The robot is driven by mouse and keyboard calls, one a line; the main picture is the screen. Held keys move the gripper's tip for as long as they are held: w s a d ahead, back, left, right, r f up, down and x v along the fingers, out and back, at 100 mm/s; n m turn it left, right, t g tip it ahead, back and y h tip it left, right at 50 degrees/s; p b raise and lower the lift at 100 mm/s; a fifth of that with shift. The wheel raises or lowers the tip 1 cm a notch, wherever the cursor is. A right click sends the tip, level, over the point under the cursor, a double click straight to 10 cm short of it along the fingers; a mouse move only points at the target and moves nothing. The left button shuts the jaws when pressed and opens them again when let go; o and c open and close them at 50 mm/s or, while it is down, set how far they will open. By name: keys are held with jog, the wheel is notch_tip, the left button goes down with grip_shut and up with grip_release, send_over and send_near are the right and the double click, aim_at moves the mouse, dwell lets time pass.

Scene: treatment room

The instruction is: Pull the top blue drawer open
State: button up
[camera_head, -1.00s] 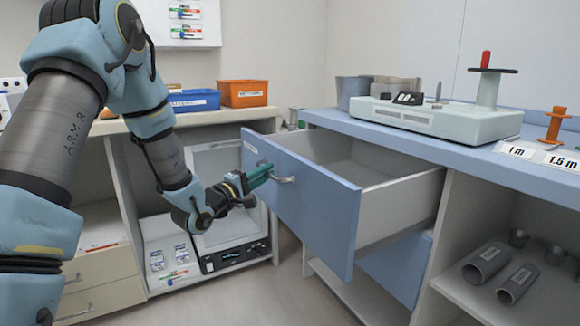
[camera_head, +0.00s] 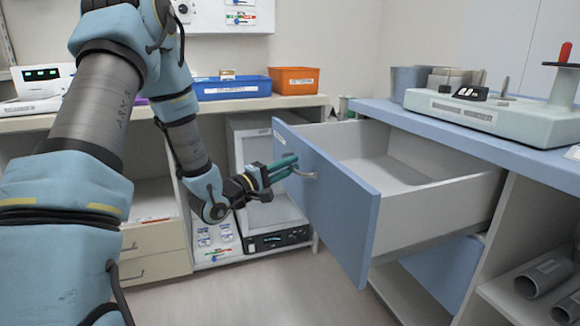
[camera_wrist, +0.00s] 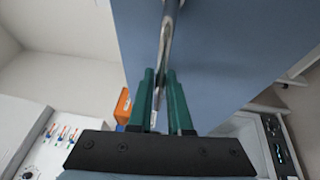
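The top blue drawer (camera_head: 325,205) stands well out of the blue-topped cabinet at the right, and its pale inside looks empty. Its metal handle (camera_head: 306,175) is on the blue front. My gripper (camera_head: 290,164) is at the handle, left of the drawer front. In the wrist view, the green fingers of my gripper (camera_wrist: 160,75) stand close together with the handle bar (camera_wrist: 168,35) running between them. They appear shut on it, though the contact itself is partly hidden. The drawer front (camera_wrist: 235,45) fills the upper right of that view.
A lower blue drawer front (camera_head: 447,268) sits beneath, mostly hidden. The blue worktop (camera_head: 415,120) carries a pale device (camera_head: 480,115). A counter with blue (camera_head: 232,88) and orange (camera_head: 294,80) bins stands behind my arm. Open floor (camera_head: 290,290) lies left of the drawer.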

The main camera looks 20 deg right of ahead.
jog(key=o, duration=0.4)
jog(key=shift+c, duration=0.2)
jog(key=shift+a, duration=0.1)
jog(key=v, duration=1)
jog(key=shift+s+a, duration=0.2)
jog(key=shift+a, duration=0.1)
